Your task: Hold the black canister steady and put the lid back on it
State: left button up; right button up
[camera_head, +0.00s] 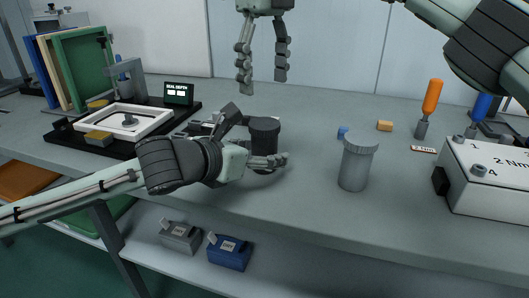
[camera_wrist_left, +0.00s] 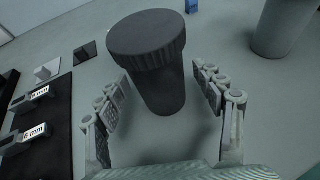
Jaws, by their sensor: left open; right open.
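The black canister (camera_head: 264,146) stands upright on the bench. A wider, ribbed black lid (camera_head: 265,124) sits on its top. In the left wrist view, the canister (camera_wrist_left: 163,92) and the lid (camera_wrist_left: 147,38) fill the middle. My left gripper (camera_head: 256,140) is open, with one finger on either side of the canister. In the left wrist view, the left gripper (camera_wrist_left: 164,88) shows a clear gap at the right finger; contact on the left side is hard to tell. My right gripper (camera_head: 263,80) is open and empty, pointing down above and behind the canister.
A grey canister (camera_head: 355,167) stands to the right. Beyond it are a white torque box (camera_head: 490,185) and an orange-handled screwdriver (camera_head: 431,98). A black fixture tray (camera_head: 62,137) is at the left.

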pick_arm(q)
jog(key=shift+w+d+f, duration=0.25)
jog(key=shift+w+d, duration=0.05)
jog(key=shift+w, duration=0.1)
grip_shut()
dwell(0.4)
